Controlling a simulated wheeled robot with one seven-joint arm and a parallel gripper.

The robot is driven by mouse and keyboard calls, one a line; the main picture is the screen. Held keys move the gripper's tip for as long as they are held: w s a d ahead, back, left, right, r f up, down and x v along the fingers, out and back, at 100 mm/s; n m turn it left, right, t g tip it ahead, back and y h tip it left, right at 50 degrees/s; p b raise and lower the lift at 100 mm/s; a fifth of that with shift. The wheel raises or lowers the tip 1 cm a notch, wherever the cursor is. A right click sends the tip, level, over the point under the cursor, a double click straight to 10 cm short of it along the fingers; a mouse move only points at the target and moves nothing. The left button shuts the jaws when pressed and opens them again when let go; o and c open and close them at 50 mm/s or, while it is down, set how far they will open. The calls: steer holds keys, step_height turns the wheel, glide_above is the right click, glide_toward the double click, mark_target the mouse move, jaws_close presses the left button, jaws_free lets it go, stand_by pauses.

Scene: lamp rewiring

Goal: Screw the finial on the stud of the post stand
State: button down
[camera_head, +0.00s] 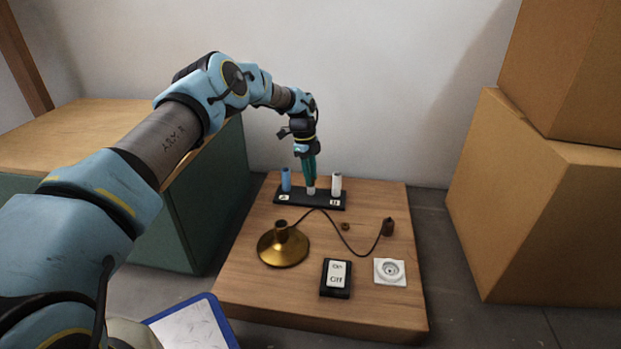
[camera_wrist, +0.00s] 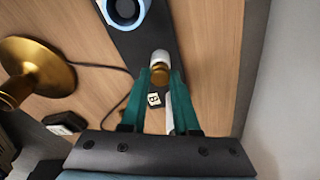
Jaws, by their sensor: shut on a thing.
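The post stand (camera_head: 325,203) is a black bar at the back of the wooden board, with a blue post (camera_head: 286,180) at its left and a white post (camera_head: 336,184) at its right. A short white stud (camera_head: 311,191) stands between them. My gripper (camera_head: 309,182) points down over this middle stud. In the wrist view, my gripper (camera_wrist: 160,78) is shut on a small brass finial (camera_wrist: 160,75), right at the white stud (camera_wrist: 160,57). Whether the finial touches or is threaded on the stud cannot be told. The fingers hide the finial in the head view.
On the board (camera_head: 240,285) are a brass lamp base (camera_head: 283,250), a cord to a dark socket (camera_head: 388,227), a small brass piece (camera_head: 346,226), a switch (camera_head: 336,277) and a white square fitting (camera_head: 390,271). The blue and white posts stand close beside my fingers.

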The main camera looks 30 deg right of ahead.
steer(key=shift+f+m+b, duration=0.15)
steer(key=shift+m+b, duration=0.3)
steer(key=shift+m, duration=0.05)
steer(key=m+b, duration=0.1)
steer(key=m, duration=0.1)
steer(key=shift+d+m+y, duration=0.1)
steer(key=shift+m+y, duration=0.2)
steer(key=m+b, duration=0.1)
steer(key=m, duration=0.1)
steer(key=shift+m, duration=0.4)
steer(key=shift+m+y+b, duration=0.3)
steer(key=shift+m, duration=0.5)
steer(key=c, duration=0.6)
jaws_free()
